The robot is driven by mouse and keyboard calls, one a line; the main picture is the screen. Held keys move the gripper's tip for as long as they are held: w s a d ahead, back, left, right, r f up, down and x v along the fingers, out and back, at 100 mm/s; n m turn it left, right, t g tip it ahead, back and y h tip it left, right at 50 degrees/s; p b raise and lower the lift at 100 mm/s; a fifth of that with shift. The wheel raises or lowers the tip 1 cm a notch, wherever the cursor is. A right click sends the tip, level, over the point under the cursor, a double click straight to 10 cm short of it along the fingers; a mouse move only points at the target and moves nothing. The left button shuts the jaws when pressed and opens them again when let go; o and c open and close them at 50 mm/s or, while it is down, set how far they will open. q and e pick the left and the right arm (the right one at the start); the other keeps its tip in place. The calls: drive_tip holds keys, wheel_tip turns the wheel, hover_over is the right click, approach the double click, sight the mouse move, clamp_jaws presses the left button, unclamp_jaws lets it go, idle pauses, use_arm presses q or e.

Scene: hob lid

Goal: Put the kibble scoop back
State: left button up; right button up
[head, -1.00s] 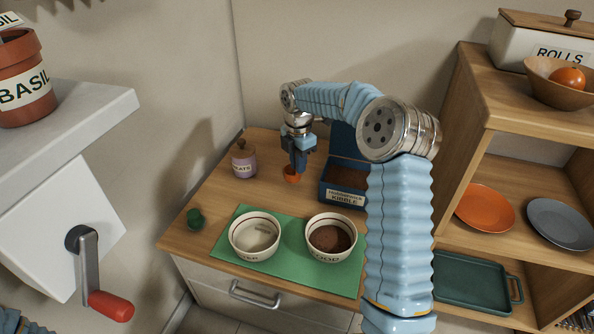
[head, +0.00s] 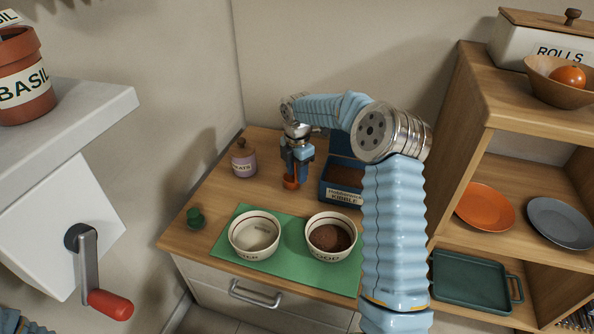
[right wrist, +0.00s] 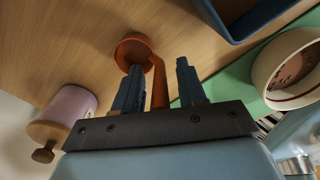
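The orange kibble scoop (head: 291,184) is on or just above the wooden counter, left of the blue kibble box (head: 343,196). In the right wrist view its handle (right wrist: 160,84) stands between my fingers and its round cup (right wrist: 133,50) lies beyond the fingertips. My right gripper (head: 297,170) points down over the scoop. Its fingers (right wrist: 160,82) are apart, with a gap to the handle on at least the right side. The box is open and labelled KIBBLE; my arm hides its right part. My left gripper is out of view.
On the green mat (head: 286,224) stand a water bowl (head: 254,250) and a food bowl (head: 330,255) holding brown kibble. A purple jar (head: 243,163) is left of the scoop. A small green object (head: 195,218) sits at the counter's left. Shelves (head: 470,130) rise at right.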

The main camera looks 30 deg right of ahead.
wheel_tip(320, 180, up, 12)
drive_tip(key=shift+r+p, duration=0.1)
drive_tip(key=shift+p, duration=0.5)
